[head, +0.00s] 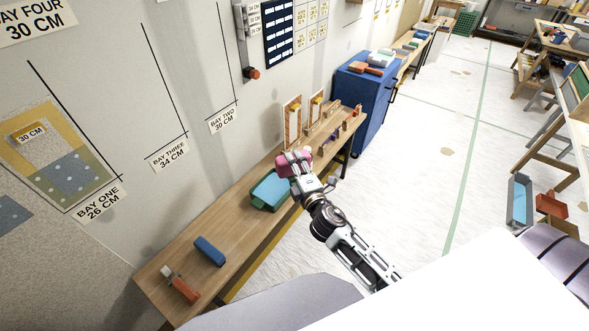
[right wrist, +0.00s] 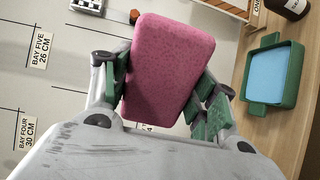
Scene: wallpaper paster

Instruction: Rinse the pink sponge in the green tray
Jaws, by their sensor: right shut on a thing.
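The pink sponge (head: 282,166) is clamped in my right gripper (head: 299,165), above the wooden bench. In the right wrist view the sponge (right wrist: 167,65) sits between the green-padded fingers (right wrist: 166,90), clear of the tray. The green tray (head: 266,206) is on the bench, just below and left of the gripper in the head view. In the right wrist view the tray (right wrist: 247,76) is to the right of the sponge, with a flat light-blue surface inside. My left gripper is not in view.
A blue block (head: 209,251) and a red-orange tool (head: 184,289) lie at the bench's near end. Wooden frames (head: 293,122) stand farther along, and a dark bottle (right wrist: 291,7) stands near the tray. A blue cabinet (head: 362,105) stands beyond the bench. The wall runs along its left side.

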